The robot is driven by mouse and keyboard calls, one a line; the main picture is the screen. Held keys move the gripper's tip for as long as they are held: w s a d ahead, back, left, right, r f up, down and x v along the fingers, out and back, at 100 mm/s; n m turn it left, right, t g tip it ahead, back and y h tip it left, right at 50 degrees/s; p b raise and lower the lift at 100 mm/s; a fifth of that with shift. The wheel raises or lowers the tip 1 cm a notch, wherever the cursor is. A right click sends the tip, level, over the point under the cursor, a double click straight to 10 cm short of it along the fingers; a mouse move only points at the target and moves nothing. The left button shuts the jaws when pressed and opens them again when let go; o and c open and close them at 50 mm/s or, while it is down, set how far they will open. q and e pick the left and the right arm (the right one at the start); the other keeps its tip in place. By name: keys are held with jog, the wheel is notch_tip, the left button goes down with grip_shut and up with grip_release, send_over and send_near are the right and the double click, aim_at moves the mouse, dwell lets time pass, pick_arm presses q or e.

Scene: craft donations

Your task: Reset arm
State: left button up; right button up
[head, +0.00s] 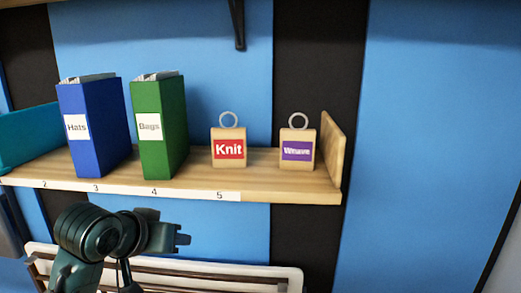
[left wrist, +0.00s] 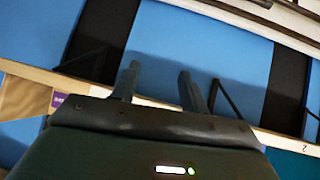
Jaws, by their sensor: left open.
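My left gripper (head: 184,240) is below the front edge of the shelf in the head view, under the green binder, with its arm coming in from the lower left. In the left wrist view its two fingers (left wrist: 158,84) stand apart with nothing between them. It touches none of the shelf items. My right gripper is in neither view.
The wooden shelf (head: 225,196) has numbered slots. On it stand a blue Hats binder (head: 92,140), a green Bags binder (head: 152,150), a Knit block (head: 229,134), a Weave block (head: 297,136) and a teal object (head: 30,135). A pale slatted thing (head: 240,274) lies below.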

pick_arm(q)
jog(key=s+a+f+g+y, duration=0.1)
jog(key=s+f+g, duration=0.1)
jog(key=s+f, duration=0.55)
jog(key=s+f+g, duration=0.1)
jog(key=s+f, duration=0.4)
jog(key=f, duration=0.5)
jog(key=s+a+f+g+y, duration=0.1)
jog(key=s+f, duration=0.3)
jog(key=s, duration=0.3)
jog(key=s+a+f+g, duration=0.1)
jog(key=s+f+g, duration=0.15)
jog(key=s, duration=0.45)
jog(key=w+d+f+m+t+h+p, duration=0.1)
jog(key=w+d+f+t+h+p, duration=0.1)
jog(key=w+d+t, duration=0.4)
jog(key=shift+f+m+t+h+p, duration=0.3)
jog(key=shift+f+t+h+p, duration=0.1)
jog(key=shift+f+t+p, duration=0.45)
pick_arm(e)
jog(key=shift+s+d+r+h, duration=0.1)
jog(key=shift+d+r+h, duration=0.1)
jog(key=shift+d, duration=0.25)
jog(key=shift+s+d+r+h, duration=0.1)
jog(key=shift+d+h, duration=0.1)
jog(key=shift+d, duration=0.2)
